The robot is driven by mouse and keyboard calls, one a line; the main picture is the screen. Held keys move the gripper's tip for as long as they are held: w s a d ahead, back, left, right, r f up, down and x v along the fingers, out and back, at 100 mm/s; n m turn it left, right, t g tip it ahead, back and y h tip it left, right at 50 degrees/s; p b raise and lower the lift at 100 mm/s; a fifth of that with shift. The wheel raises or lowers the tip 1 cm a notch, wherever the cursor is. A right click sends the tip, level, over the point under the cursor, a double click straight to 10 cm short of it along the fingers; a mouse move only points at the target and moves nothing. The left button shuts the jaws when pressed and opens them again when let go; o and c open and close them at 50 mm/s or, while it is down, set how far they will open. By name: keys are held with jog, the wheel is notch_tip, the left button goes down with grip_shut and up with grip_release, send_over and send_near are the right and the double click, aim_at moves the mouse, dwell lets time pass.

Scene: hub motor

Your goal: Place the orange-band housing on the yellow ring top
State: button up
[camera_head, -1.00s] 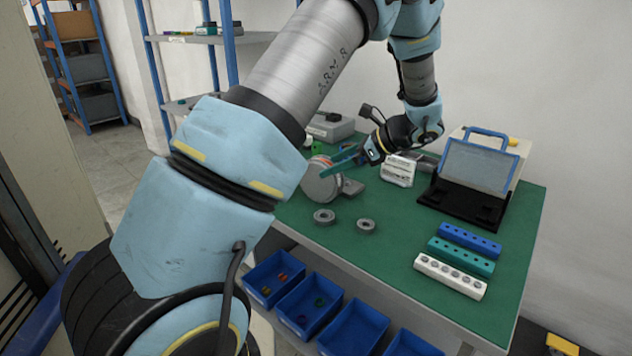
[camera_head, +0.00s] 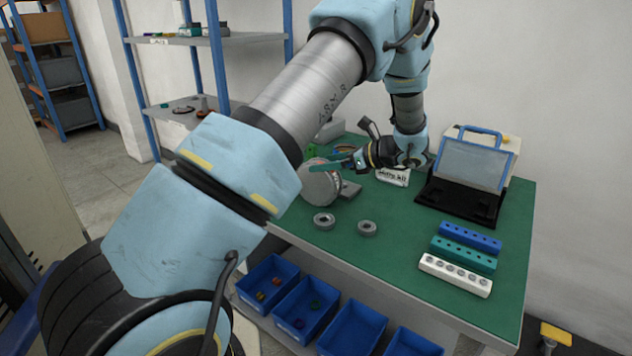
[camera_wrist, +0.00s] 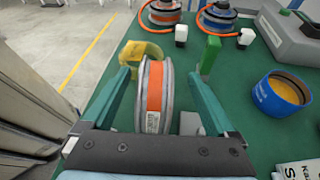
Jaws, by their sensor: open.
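The orange-band housing (camera_wrist: 154,95) is a grey round drum with an orange stripe round its rim. In the wrist view it stands on edge between the teal fingers of my gripper (camera_wrist: 158,77), nearer the left finger. My gripper is open, with a visible gap on the right side. In the head view the housing's grey face (camera_head: 318,188) shows below and left of my gripper (camera_head: 338,164). The yellow ring (camera_wrist: 134,51) is just beyond the housing in the wrist view, partly hidden by it and the left finger.
A green upright block (camera_wrist: 210,55) stands beyond the right finger. A blue ring part with a yellow inside (camera_wrist: 270,100) lies to the right. Motors with orange cables (camera_wrist: 163,13) are at the back. Two small grey rings (camera_head: 324,221) lie near the table's front; green surface around them is clear.

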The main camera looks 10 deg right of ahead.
jog(key=p+x, duration=0.1)
jog(key=x, duration=0.1)
jog(key=p+x, duration=0.1)
jog(key=x, duration=0.1)
jog(key=shift+s+a+f, duration=0.1)
jog(key=shift+s+a, duration=0.05)
jog(key=shift+a, duration=0.15)
jog(key=shift+w+a+f, duration=0.35)
grip_shut()
jog(key=shift+r, duration=0.1)
dwell(0.4)
